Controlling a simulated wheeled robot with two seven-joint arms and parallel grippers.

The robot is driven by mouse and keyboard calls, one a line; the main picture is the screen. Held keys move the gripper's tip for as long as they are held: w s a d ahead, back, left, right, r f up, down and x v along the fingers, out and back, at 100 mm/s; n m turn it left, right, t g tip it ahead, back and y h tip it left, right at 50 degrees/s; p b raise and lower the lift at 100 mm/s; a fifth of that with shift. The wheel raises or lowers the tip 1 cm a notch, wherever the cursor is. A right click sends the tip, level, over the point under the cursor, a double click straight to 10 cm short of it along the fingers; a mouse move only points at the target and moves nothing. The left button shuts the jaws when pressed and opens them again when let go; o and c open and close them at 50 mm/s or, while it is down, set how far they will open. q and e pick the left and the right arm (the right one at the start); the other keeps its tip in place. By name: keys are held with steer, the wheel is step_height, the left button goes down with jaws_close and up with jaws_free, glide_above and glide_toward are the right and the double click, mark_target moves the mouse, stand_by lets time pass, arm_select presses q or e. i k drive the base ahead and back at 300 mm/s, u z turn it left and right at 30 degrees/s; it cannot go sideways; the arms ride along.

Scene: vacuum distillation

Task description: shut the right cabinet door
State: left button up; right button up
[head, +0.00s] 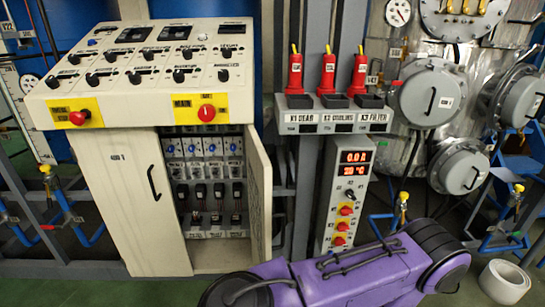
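The control cabinet (88,158) stands at the left under a sloped panel. Its right door (259,195) is open, swung out toward me and seen at a steep angle. The opening shows rows of breakers and switches (205,170) inside. The left door (125,215) is closed and has a dark handle (153,183). No handle shows on the visible face of the right door. A purple arm of mine crosses the bottom of the view, its left part close below the right door's lower end; whether they touch I cannot tell. Neither gripper's fingers are in view.
The sloped panel (145,68) with knobs overhangs the doors. A display post (345,195) stands right of the open door, below red-handled switches (328,75). Metal vessels (430,92) fill the right back. A white roll (504,282) lies on the floor at the right.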

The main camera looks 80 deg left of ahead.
mark_target(259, 166)
steer(key=z, duration=0.05)
steer(key=i, duration=1.45)
steer(key=u, duration=3.6)
steer(key=i, duration=0.5)
steer(key=u, duration=1.3)
steer(key=k, duration=0.25)
steer(key=z, duration=0.45)
